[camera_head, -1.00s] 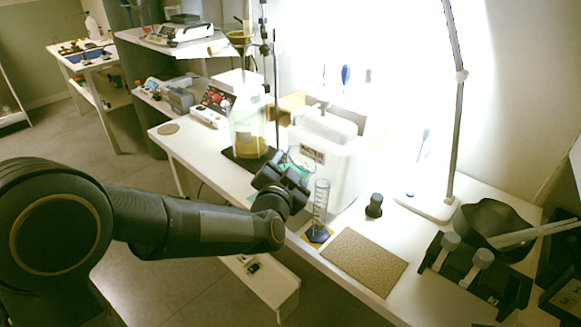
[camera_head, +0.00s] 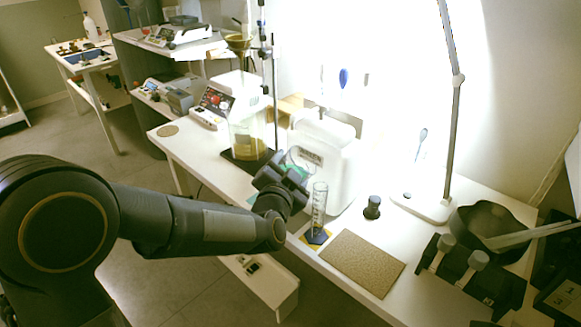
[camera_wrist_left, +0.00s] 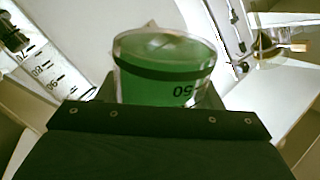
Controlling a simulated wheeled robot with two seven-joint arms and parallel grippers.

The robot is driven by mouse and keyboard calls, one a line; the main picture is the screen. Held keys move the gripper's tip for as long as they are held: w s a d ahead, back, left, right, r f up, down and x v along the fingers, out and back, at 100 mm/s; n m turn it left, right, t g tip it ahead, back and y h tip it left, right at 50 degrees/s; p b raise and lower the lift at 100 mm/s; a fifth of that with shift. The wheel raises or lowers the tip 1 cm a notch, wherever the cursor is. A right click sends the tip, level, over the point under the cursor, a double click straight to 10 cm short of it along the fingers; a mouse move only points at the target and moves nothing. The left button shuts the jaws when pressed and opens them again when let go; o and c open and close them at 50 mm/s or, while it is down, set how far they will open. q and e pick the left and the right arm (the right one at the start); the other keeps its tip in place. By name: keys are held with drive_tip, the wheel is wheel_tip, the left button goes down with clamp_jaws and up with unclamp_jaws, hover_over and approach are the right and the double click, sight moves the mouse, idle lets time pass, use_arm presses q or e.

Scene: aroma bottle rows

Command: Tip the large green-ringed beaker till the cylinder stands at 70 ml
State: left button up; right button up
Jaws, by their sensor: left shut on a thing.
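The large green-ringed beaker (camera_head: 298,160) is held in my left gripper (camera_head: 284,180), just above and to the left of the cylinder in the head view. In the left wrist view the beaker (camera_wrist_left: 165,70) fills the middle, with a wide green band and an inverted "50". My left gripper is shut on it. The clear graduated cylinder (camera_head: 319,205) stands upright on its dark base on a yellow mat. Part of the cylinder (camera_wrist_left: 35,62) with its marks shows at the left wrist view's upper left. Its liquid level cannot be read. My right gripper is out of view.
A white container (camera_head: 335,165) stands close behind the cylinder. A brown mat (camera_head: 362,263) lies to the right, with a dark stopper-like object (camera_head: 372,207) behind it. A stand with a funnel (camera_head: 239,42) and a large vessel (camera_head: 246,135) is at the left.

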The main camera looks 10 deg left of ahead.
use_arm(q)
drive_tip(key=shift+d+r+m+p, duration=0.1)
drive_tip(key=shift+r+m+p, duration=0.5)
drive_tip(key=shift+p, duration=0.6)
idle(0.4)
drive_tip(key=shift+f+m+y+p, duration=0.3)
drive_tip(key=shift+f+m+p, duration=0.2)
drive_tip(key=shift+m+p, duration=0.45)
drive_tip(key=shift+b, duration=0.4)
idle(0.4)
drive_tip(key=shift+f+m+p, duration=0.25)
drive_tip(key=shift+m+p, duration=0.5)
drive_tip(key=shift+p, duration=0.05)
idle(2.8)
drive_tip(key=shift+r, duration=0.1)
idle(1.0)
